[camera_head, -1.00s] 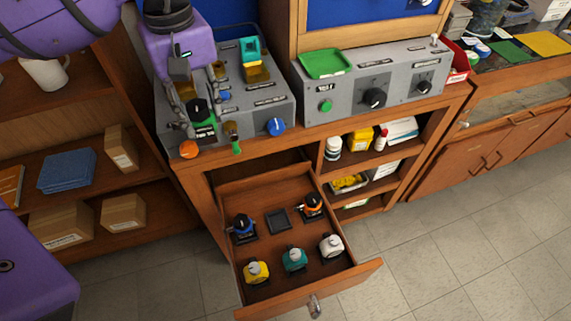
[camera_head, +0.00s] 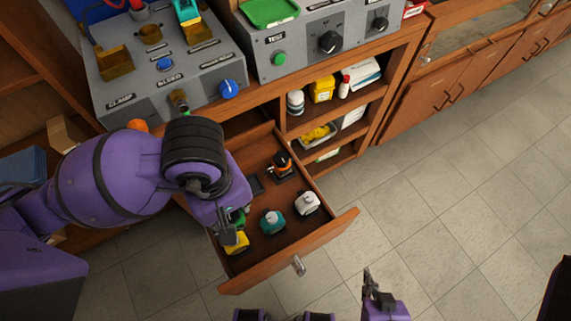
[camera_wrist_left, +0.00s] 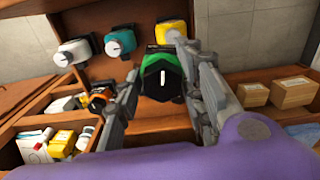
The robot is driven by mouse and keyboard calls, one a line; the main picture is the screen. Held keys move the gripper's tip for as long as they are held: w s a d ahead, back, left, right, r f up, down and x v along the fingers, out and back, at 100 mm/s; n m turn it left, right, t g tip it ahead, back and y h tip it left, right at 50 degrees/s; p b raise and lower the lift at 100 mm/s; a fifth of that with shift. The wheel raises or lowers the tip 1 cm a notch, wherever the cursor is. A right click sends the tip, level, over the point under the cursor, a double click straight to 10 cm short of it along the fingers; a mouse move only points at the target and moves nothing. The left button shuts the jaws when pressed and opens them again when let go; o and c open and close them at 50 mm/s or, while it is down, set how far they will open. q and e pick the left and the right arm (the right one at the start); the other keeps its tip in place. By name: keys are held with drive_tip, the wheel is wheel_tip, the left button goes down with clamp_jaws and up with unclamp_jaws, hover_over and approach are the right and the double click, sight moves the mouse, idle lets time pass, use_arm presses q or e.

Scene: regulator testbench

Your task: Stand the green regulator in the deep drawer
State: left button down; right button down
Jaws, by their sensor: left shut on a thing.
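My left gripper (camera_head: 234,222) is shut on the green regulator (camera_wrist_left: 160,78), which sits between both fingers in the left wrist view. In the head view only a bit of green (camera_head: 240,213) shows beside the fingers, over the left part of the open deep drawer (camera_head: 325,242). Whether the regulator touches the drawer floor cannot be told. An empty dark square holder (camera_head: 256,186) lies in the drawer, partly behind my left wrist. My right gripper (camera_head: 369,279) is at the bottom of the head view, apart from the drawer; its opening is unclear.
In the drawer stand a yellow regulator (camera_head: 236,243), a teal one (camera_head: 272,221), a white one (camera_head: 307,203) and an orange-black one (camera_head: 281,167). The testbench (camera_head: 165,85) is behind. Side shelves (camera_head: 335,113) hold bottles. Floor at right is clear.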

use_arm(q)
drive_tip(key=shift+s+d+f, duration=0.15)
drive_tip(key=shift+s+d, duration=0.05)
drive_tip(key=shift+d, duration=0.35)
drive_tip(key=shift+w+d+r+n, duration=0.2)
drive_tip(key=shift+d+n, duration=0.25)
drive_tip(key=shift+d, duration=0.2)
drive_tip(key=shift+w+d+r+n, duration=0.2)
drive_tip(key=shift+d+n, duration=0.25)
drive_tip(key=shift+d, duration=0.15)
use_arm(e)
drive_tip(key=shift+w+d, duration=0.1)
drive_tip(key=shift+w, duration=0.25)
